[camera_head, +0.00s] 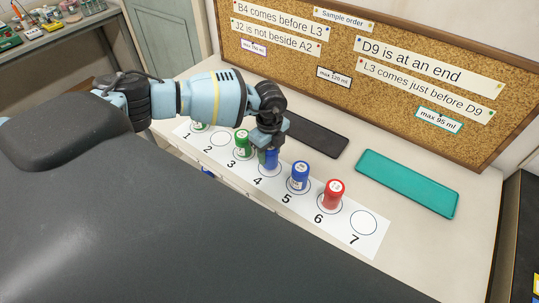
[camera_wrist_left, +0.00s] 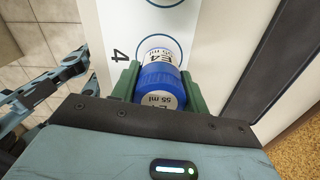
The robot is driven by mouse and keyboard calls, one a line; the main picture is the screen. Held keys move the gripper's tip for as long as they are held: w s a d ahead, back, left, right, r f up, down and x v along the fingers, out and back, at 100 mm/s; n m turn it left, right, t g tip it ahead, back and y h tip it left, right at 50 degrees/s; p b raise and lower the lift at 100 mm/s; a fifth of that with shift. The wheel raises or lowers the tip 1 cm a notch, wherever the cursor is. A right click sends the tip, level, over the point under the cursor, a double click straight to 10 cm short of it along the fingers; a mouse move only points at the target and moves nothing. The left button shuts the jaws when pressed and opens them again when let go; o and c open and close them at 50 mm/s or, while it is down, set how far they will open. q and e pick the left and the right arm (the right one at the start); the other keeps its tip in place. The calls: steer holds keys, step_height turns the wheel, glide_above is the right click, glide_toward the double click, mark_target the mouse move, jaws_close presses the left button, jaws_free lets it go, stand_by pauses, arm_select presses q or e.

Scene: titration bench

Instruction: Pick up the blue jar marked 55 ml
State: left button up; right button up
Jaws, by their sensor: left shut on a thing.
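The blue jar (camera_wrist_left: 160,80) marked E4 and 55 ml is upright between the fingers of my left gripper (camera_wrist_left: 158,85) in the left wrist view. The fingers press on both its sides. In the head view the jar (camera_head: 268,158) is at circle 4 of the numbered strip, partly hidden by my left gripper (camera_head: 268,143) above it. I cannot tell whether its base touches the strip.
The white strip (camera_head: 374,244) has numbered circles. Green jars (camera_head: 242,145) stand at 1 and 3, another blue jar (camera_head: 300,176) at 5, a red jar (camera_head: 333,194) at 6. Circles 2 and 7 are empty. A black tray (camera_head: 318,136) and a teal tray (camera_head: 407,183) lie behind.

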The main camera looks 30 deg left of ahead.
arm_select(q)
steer(key=shift+r, duration=0.9)
steer(key=s+d+r, duration=0.1)
steer(key=s+d, duration=0.8)
steer(key=s, duration=0.4)
steer(key=shift+d+r, duration=0.2)
steer(key=shift+r, duration=0.1)
